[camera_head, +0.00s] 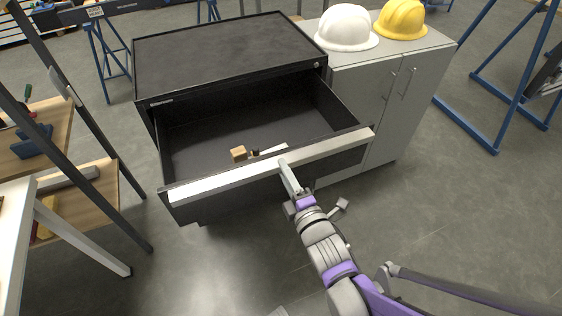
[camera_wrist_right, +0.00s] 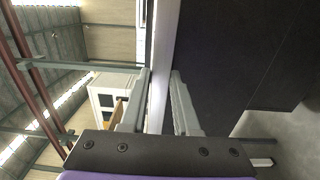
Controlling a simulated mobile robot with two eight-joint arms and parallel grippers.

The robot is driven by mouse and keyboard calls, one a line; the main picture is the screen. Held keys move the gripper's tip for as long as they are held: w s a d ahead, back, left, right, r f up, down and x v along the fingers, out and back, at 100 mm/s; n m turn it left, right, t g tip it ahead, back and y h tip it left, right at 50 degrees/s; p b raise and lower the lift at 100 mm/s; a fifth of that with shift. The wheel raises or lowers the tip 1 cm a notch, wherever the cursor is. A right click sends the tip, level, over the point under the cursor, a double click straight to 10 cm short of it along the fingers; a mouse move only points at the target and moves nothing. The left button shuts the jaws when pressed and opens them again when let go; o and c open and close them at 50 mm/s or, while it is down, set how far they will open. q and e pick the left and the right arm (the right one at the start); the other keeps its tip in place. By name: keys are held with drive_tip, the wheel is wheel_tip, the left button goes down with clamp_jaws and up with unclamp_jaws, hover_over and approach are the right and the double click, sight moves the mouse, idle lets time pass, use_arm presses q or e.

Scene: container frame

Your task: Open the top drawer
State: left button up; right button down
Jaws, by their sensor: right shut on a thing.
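The top drawer (camera_head: 245,128) of a black tool cabinet (camera_head: 225,52) stands pulled far out, with its dark floor in plain view. A long light handle strip (camera_head: 225,181) runs along the top of its front. My right gripper (camera_head: 287,172) is at this strip, a little right of its middle. In the right wrist view the two fingers (camera_wrist_right: 157,100) lie on either side of the pale strip (camera_wrist_right: 162,62), shut on it. A small wooden block with a dark end (camera_head: 239,153) and a flat pale piece (camera_head: 272,150) lie inside the drawer. My left gripper is not in view.
A grey cupboard (camera_head: 378,100) stands right beside the cabinet, with a white helmet (camera_head: 345,27) and a yellow helmet (camera_head: 402,18) on top. Wooden shelving (camera_head: 85,205) stands at the left. Blue trestle legs (camera_head: 480,125) stand at the right. The floor (camera_head: 455,215) in front is mostly clear.

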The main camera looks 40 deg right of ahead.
drive_tip(key=shift+s+f, duration=0.15)
drive_tip(key=shift+f, duration=0.05)
drive_tip(key=c, duration=0.7)
unclamp_jaws()
drive_tip(key=shift+r, duration=0.1)
